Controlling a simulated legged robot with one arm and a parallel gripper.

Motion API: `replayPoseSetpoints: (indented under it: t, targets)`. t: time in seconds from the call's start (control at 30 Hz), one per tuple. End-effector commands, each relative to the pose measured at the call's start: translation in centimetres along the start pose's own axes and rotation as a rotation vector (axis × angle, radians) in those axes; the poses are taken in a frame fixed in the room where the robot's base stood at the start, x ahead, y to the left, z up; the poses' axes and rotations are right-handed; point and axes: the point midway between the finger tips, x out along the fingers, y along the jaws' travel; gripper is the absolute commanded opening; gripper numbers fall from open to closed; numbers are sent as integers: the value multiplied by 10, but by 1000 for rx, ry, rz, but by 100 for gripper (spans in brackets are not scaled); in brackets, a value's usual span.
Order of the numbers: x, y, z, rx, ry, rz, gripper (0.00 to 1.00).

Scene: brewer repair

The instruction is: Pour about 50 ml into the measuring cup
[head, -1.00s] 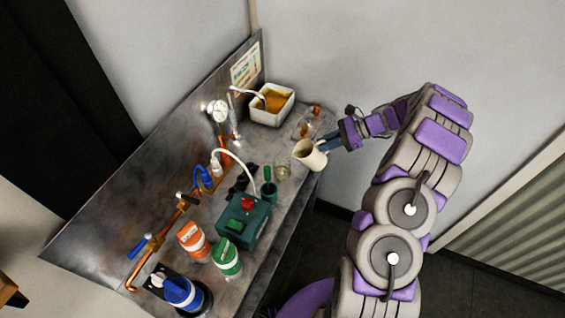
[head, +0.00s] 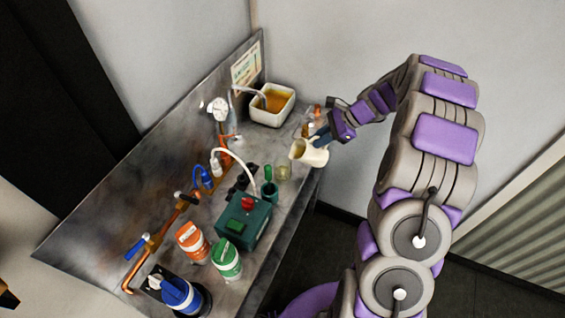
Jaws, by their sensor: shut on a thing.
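My gripper (head: 319,136) is shut on a cream pitcher (head: 313,155) at the right edge of the metal bench. The pitcher is tilted with its mouth toward the left, and some yellowish liquid seems to show inside. A small clear cup (head: 284,172), likely the measuring cup, stands on the bench just below and left of the pitcher's mouth. I cannot make out its markings or its liquid level. No stream between the pitcher and the cup can be made out.
A white basin (head: 272,105) with amber liquid stands at the back. Copper pipes and a gauge (head: 218,108) line the back panel.

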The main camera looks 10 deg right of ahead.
Motion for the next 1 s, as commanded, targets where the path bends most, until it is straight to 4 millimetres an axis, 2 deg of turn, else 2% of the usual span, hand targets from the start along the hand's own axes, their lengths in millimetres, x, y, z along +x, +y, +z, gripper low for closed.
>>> replayPoseSetpoints:
  t: [1.0]
  targets:
    - [-3,-1,12,-20,102,0,0]
